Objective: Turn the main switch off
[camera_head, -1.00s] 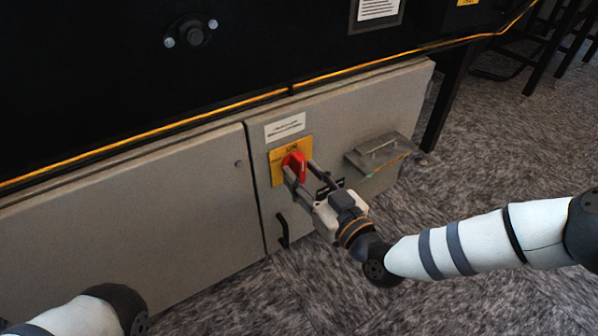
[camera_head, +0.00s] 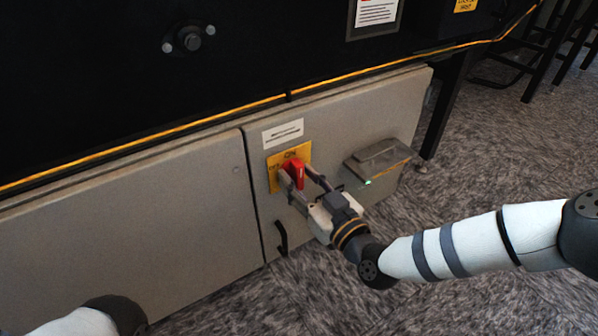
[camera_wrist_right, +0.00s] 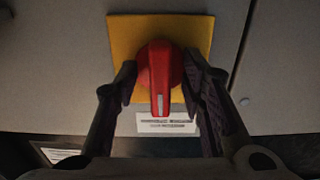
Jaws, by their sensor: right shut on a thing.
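The main switch is a red rotary knob (camera_head: 296,172) on a yellow plate (camera_head: 274,172) on the grey cabinet door. The plate reads "ON" at its top. In the right wrist view the red knob (camera_wrist_right: 158,75) sits between my fingers. Its white mark points down in that view, toward the white label, which is the plate's top side. My right gripper (camera_head: 300,180) is shut on the knob, one finger on each side; it also shows in the right wrist view (camera_wrist_right: 160,85). Only part of my left arm shows at the lower left; its gripper is out of view.
A white label (camera_head: 283,133) is above the plate. A black door handle (camera_head: 281,238) is below it. A grey box with a small green light (camera_head: 377,165) juts out to the right. A black machine body (camera_head: 100,80) overhangs the cabinet. Carpet (camera_head: 480,170) is open at the right.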

